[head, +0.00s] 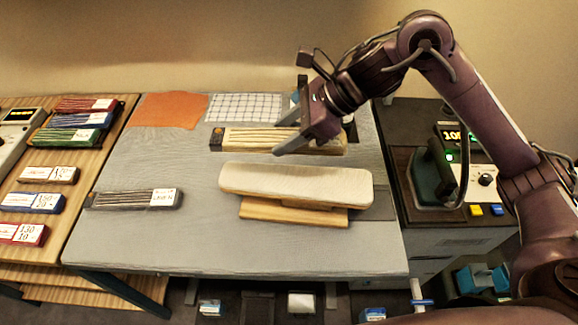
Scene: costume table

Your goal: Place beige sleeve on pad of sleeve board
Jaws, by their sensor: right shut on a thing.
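The beige sleeve (255,138) is a long pleated bundle with a dark left end, at the back middle of the grey table behind the sleeve board. My right gripper (286,134) reaches in from the right and is shut on the sleeve, right of its middle. The gripper hides part of the sleeve. I cannot tell whether the sleeve touches the table. The sleeve board's pale pad (295,184) lies nearer the front, above a wooden base (290,212). The pad's top is bare. My left gripper is not in view.
A dark pleated bundle (135,199) with a white label lies left of the board. An orange cloth (170,110) and a checked cloth (246,107) lie at the back. An iron (432,176) stands right. Labelled bundles lie on the left wooden table (75,222). The front table area is clear.

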